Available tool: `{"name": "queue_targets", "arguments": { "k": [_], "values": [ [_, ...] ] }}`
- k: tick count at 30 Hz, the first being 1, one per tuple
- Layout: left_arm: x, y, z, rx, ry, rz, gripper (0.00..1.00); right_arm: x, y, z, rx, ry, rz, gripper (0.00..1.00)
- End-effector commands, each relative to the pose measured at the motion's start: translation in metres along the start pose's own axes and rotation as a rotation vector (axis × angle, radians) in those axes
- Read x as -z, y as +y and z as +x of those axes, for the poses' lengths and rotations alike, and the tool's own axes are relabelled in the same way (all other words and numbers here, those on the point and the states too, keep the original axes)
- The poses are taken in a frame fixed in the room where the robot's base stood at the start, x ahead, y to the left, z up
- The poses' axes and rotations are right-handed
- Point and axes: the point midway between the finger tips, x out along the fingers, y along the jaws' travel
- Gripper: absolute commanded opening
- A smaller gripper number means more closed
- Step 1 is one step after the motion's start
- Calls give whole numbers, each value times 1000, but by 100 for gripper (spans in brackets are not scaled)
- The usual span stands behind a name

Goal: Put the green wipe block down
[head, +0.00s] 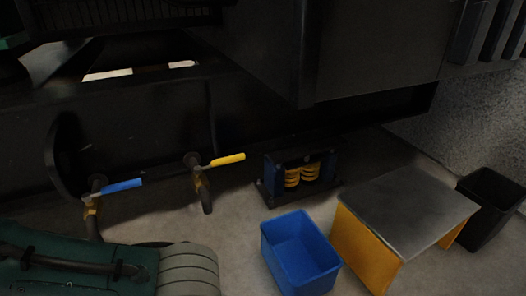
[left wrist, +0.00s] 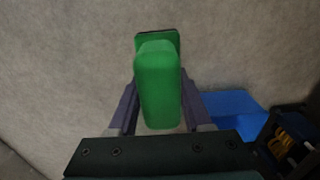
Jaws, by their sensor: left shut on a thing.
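The green wipe block (left wrist: 158,90) is in the middle of the left wrist view, a rounded green body with a wider green part with a dark edge behind it. My left gripper (left wrist: 157,103) is shut on it, one finger on each side. Grey floor shows behind the block, and I cannot tell how high above the floor it is. The block and the left gripper's fingers do not show in the head view. My right gripper is in neither view.
A blue bin (head: 301,252) stands on the floor beside a grey-topped yellow stand (head: 408,205); a dark bin (head: 489,206) is at right. A spring mount (head: 300,174) sits under the dark machine. Valves with blue (head: 122,186) and yellow (head: 227,160) handles stick out at left.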

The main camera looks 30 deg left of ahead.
Motion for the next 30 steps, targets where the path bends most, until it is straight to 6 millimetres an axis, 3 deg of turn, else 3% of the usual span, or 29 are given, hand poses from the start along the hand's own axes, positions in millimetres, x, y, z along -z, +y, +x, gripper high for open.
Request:
{"name": "queue_targets", "arguments": {
  "k": [15,19,26,30],
  "values": [
    [1,0,136,2,-1,4,0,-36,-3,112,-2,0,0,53],
    [1,0,155,1,0,4,0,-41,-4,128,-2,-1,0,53],
    [1,1,166,0,-1,4,0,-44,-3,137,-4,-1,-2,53],
    [2,1,188,1,0,4,0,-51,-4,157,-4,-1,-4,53]
  ]
}}
